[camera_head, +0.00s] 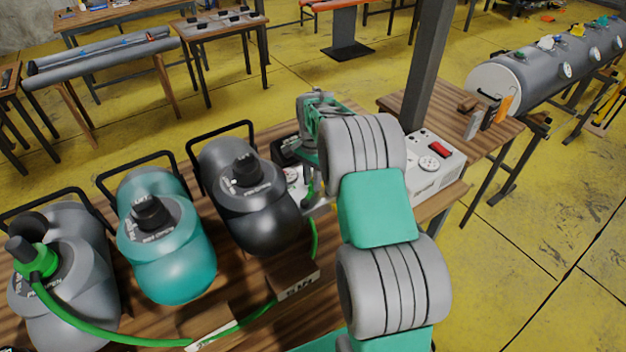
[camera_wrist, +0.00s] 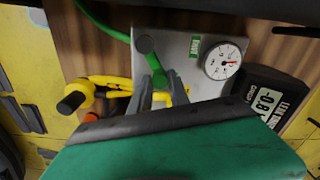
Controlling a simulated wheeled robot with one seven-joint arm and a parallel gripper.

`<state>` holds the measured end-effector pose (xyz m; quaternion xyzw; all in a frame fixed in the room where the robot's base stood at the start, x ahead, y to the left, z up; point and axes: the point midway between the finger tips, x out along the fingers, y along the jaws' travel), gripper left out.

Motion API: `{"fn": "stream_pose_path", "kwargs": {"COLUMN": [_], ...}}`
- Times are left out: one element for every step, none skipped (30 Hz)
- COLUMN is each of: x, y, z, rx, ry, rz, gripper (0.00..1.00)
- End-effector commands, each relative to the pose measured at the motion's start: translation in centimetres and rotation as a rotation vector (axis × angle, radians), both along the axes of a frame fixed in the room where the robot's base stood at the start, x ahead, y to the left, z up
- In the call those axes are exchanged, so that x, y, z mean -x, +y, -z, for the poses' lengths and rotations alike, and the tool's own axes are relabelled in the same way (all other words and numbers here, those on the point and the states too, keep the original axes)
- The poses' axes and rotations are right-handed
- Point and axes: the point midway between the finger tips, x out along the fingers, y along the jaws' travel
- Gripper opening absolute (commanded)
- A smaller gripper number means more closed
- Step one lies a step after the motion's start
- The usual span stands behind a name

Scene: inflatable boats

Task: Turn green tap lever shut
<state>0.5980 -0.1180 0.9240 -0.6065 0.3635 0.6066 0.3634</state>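The green tap lever (camera_wrist: 151,62) shows in the wrist view, on a pale grey panel (camera_wrist: 186,45) with a round white gauge (camera_wrist: 222,62). It points toward my gripper (camera_wrist: 158,88). The two grey fingers stand close on either side of the lever's near end, with a narrow gap. I cannot tell whether they press on it. A green hose (camera_wrist: 103,22) runs to the panel at upper left. In the head view my own arm hides most of the tap and gripper; the green hose (camera_head: 314,240) shows beside the arm.
A yellow handle with a black knob (camera_wrist: 72,102) lies left of the fingers. A dark meter reading -0.8 (camera_wrist: 266,101) is at right. In the head view, a dark grey tank (camera_head: 262,205), a teal tank (camera_head: 170,255) and a white box with a red switch (camera_head: 436,166) crowd the bench.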

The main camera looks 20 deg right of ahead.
Motion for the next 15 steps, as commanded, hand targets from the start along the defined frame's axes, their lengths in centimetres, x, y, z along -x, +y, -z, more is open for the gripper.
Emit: {"fn": "stream_pose_path", "kwargs": {"x": [-0.01,-0.01,0.0,0.0,0.0,-0.01,-0.01,-0.01,-0.01,-0.01,-0.01,-0.01,-0.01,-0.01,-0.01], "y": [0.0,0.0,0.01,0.01,0.01,0.02,0.02,0.02,0.02,0.02,0.02,0.02,0.02,-0.34,-0.21], "z": [-0.02,-0.02,-0.02,-0.02,-0.02,-0.02,-0.03,-0.03,-0.03,-0.03,-0.03,-0.03,-0.04,-0.02,-0.04], "rx": [0.0,0.0,0.0,0.0,0.0,0.0,0.0,0.0,0.0,0.0,0.0,0.0,0.0,0.0,0.0], "ry": [0.0,0.0,0.0,0.0,0.0,0.0,0.0,0.0,0.0,0.0,0.0,0.0,0.0,0.0,0.0], "rz": [0.0,0.0,0.0,0.0,0.0,0.0,0.0,0.0,0.0,0.0,-0.001,-0.001,-0.001,0.001,0.001], "gripper": [0.15,0.13,0.1,0.07,0.05,0.01,0.0,0.0,0.0,0.0,0.0,0.0,0.0,0.0,0.0]}}
